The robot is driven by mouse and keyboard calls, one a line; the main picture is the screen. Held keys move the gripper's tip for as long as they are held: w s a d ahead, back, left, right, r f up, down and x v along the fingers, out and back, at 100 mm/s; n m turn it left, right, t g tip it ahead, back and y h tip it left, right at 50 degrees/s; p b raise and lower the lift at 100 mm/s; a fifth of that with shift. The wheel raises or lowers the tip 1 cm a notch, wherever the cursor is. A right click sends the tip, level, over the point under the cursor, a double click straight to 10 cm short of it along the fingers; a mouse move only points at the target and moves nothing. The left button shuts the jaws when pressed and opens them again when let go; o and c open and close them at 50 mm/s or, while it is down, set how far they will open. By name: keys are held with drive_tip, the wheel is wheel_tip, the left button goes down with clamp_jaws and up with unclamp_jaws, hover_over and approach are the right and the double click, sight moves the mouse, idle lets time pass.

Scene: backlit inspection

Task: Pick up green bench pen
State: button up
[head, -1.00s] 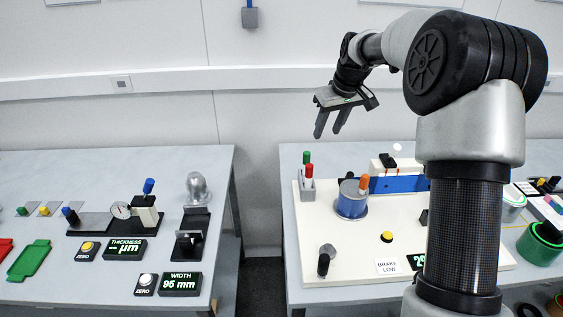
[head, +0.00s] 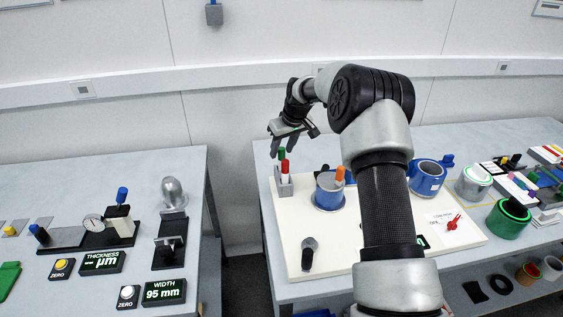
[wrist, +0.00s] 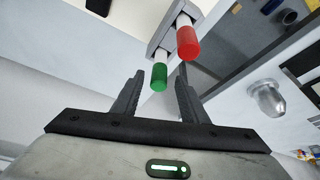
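The green bench pen (head: 282,154) stands upright in a small grey holder (head: 285,188) at the left back corner of the white board, beside a red pen (head: 285,167). In the wrist view the green pen (wrist: 159,76) has its green end between my two spread fingers, near their tips, with clear gaps on both sides. The red pen (wrist: 187,42) is just outside the right finger. My gripper (head: 288,148) is open and empty, just above the pens in the head view. The lower part of the green pen is in the holder.
A blue spool (head: 328,193) with an orange-capped pen (head: 340,176) stands right of the holder. The white board (head: 360,262) also bears a dark knob (head: 308,250). A gap separates this bench from the left bench (head: 190,190).

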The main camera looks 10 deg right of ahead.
sight(279, 156)
drive_tip(key=shift+p+x, duration=0.45)
drive_tip(key=shift+x, duration=2.25)
drive_tip(key=shift+w+r, duration=0.1)
drive_tip(key=shift+w, duration=0.05)
drive_tip(key=c, duration=1)
wheel_tip(279, 156, up, 10)
drive_tip(key=shift+b, duration=0.35)
drive_tip(key=o, duration=0.4)
drive_tip(key=c, duration=0.4)
